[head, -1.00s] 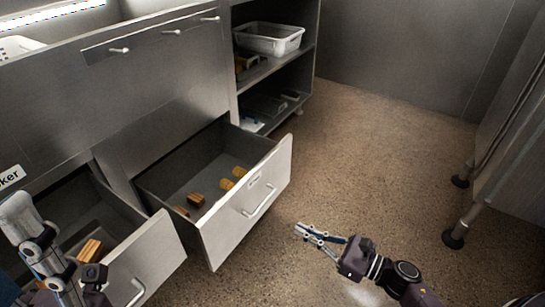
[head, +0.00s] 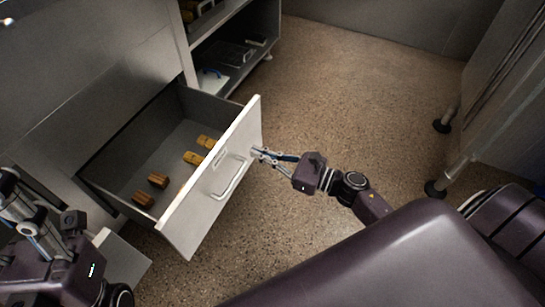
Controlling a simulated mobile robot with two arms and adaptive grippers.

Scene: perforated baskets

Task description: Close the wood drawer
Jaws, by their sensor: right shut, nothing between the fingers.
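An open drawer with a pale front (head: 205,205) stands pulled out of the grey cabinet. It has a bar handle (head: 229,180) and a small label too small to read. Several brown and yellow wooden-looking pieces lie inside. My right gripper (head: 257,152) is shut and empty, with its tips at the outer face of this front, right of the handle, close to or touching it. My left gripper (head: 22,212) is at the left edge, over a second drawer; its jaw state is unclear.
The second drawer's pale front (head: 128,262) shows at the lower left, partly hidden by my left arm. Open shelves (head: 225,60) with trays stand at the back. Metal legs (head: 441,126) stand at the right. The floor between is clear.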

